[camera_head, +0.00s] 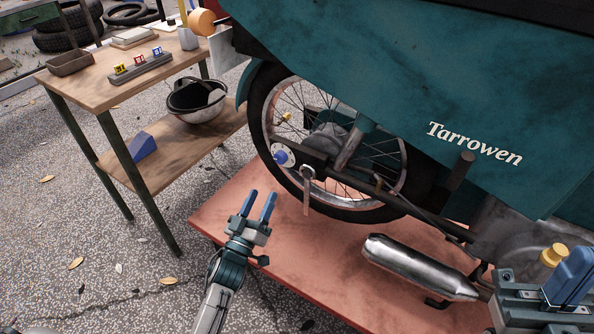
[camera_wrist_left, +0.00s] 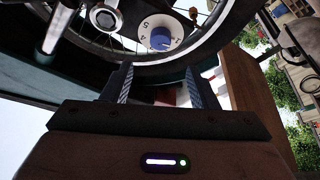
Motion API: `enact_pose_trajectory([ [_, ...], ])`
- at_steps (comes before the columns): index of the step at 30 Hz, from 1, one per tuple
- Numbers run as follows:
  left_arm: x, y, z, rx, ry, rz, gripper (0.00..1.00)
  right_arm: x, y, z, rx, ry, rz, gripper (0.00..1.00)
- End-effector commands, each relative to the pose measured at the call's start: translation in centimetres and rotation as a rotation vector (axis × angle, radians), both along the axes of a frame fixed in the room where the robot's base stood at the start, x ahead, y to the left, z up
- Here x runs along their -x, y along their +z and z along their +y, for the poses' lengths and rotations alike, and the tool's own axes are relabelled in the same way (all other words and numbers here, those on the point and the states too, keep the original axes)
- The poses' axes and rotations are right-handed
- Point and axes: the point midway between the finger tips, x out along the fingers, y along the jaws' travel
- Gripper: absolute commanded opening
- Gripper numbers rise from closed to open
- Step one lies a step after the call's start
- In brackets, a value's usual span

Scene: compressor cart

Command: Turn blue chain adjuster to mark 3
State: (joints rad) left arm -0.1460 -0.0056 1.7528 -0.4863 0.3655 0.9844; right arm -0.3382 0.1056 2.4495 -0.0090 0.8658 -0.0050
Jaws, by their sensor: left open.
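The axle nut with a hanging lever (camera_head: 307,180) is just right of the dial. The silver exhaust (camera_head: 420,266) lies lower right above the red platform (camera_head: 225,210). A wooden workbench (camera_head: 95,85) stands at the left. The space between left gripper and dial looks clear.

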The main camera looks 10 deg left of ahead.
Motion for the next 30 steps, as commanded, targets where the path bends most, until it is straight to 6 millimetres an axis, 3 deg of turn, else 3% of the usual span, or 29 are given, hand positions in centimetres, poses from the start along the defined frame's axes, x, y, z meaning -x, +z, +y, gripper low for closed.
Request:
enact_pose_trajectory([
  [18,-8.9,3.3,-1.6,-0.001,0.002,0.002,0.53,-0.1,-0.1,0.0,-0.003,-0.001,-0.005,0.0],
  [30,-9.8,3.6,-1.7,-0.001,0.002,0.004,0.53,-0.1,-0.1,0.0,-0.003,-0.001,-0.005,0.0],
])
